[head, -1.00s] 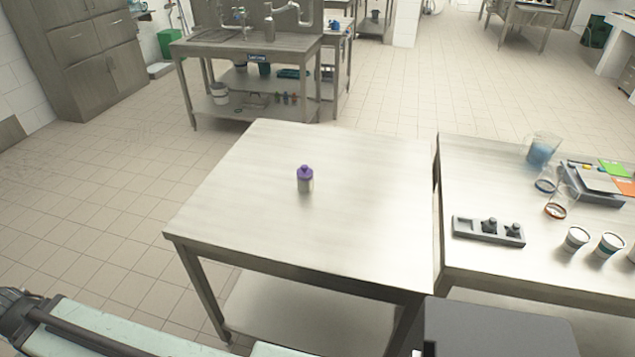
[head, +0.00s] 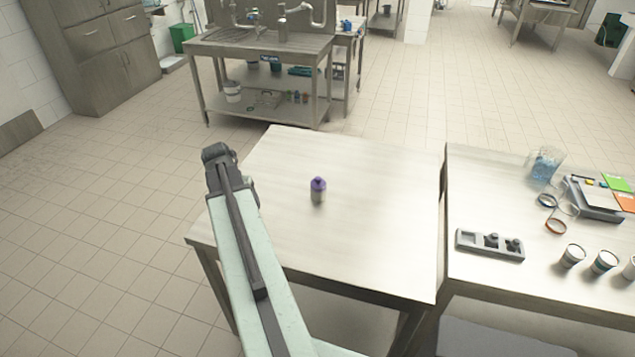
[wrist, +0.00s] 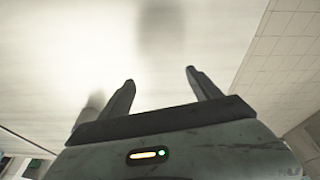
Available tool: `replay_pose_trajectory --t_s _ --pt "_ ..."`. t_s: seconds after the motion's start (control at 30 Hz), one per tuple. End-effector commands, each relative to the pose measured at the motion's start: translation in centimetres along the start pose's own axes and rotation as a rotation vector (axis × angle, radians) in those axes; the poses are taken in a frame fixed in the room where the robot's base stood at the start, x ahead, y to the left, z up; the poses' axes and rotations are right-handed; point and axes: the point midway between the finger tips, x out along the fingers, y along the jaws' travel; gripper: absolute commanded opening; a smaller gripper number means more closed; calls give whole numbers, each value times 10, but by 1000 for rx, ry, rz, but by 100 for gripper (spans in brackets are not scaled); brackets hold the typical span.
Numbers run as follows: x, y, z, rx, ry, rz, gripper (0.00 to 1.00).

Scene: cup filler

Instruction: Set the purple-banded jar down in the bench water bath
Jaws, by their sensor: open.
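The purple-banded jar (head: 318,190) stands upright on the near steel table, with a purple top and a greyish lower body. My gripper is not clearly visible in the head view, where my raised arm reaches over the table's left edge, left of the jar. In the wrist view my gripper (wrist: 160,76) is open, its two dark fingers apart with nothing between them, over a pale surface. A blurred dark patch shows beyond the fingers; I cannot tell if it is a shadow. I cannot clearly make out which thing is the water bath.
The near steel table (head: 380,240) is otherwise bare. A gap separates the two tables.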

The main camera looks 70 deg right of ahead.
Motion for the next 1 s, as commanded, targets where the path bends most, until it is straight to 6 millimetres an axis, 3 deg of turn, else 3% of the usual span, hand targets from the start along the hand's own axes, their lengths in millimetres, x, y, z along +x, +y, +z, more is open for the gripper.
replay_pose_trajectory --t_s 0.03,0.1,0.2,0.3,0.43,1.0 --pt "-5 51 -40 130 19 30 73" --pt "1 112 -73 283 47 66 73" --pt "8 177 -98 437 76 103 73" --pt "12 212 -108 518 91 123 73" --pt "13 226 -111 550 99 132 73" --pt "57 227 -113 545 98 130 73"
